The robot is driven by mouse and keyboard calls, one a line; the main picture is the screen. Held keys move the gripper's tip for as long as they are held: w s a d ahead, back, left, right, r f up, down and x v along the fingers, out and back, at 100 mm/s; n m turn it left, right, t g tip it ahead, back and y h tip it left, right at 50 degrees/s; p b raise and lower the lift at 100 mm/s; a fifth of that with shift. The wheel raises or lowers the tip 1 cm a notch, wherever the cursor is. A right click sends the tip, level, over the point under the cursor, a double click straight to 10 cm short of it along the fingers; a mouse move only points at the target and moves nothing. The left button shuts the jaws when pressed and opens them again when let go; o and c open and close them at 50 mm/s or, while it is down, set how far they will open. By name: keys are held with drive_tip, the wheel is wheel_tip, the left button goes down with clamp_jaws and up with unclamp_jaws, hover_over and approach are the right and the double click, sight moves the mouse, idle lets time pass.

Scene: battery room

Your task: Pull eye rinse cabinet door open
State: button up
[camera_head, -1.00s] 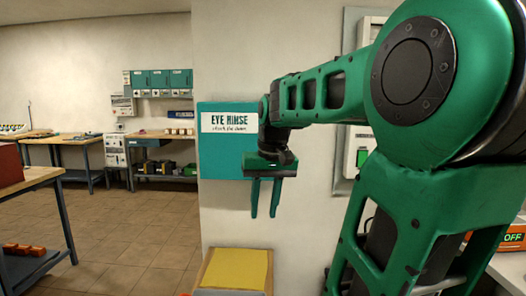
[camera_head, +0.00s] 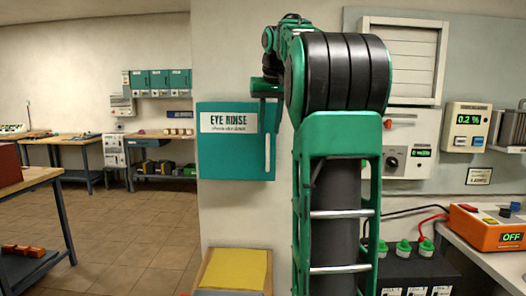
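The eye rinse cabinet (camera_head: 225,158) is a teal box on the pale wall, left of my arm, with a white "EYE RINSE" label (camera_head: 228,122) on its front. Its door looks shut. A thin pale upright strip, perhaps the handle (camera_head: 267,155), shows near the door's right edge. My gripper (camera_head: 266,90) is at the cabinet's top right corner, under my raised arm. Its fingers blend with the teal front, so I cannot tell how far apart they are or whether they touch the door.
A yellow-topped box (camera_head: 236,268) stands below the cabinet. At right are a wall panel with a dial (camera_head: 405,158), an orange unit reading OFF (camera_head: 490,228) and a battery with green caps (camera_head: 403,248). Open tiled floor (camera_head: 135,235) lies to the left, with workbenches beyond.

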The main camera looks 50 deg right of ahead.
sight(268, 143)
drive_tip(key=x, duration=0.9)
drive_tip(key=shift+d, duration=0.15)
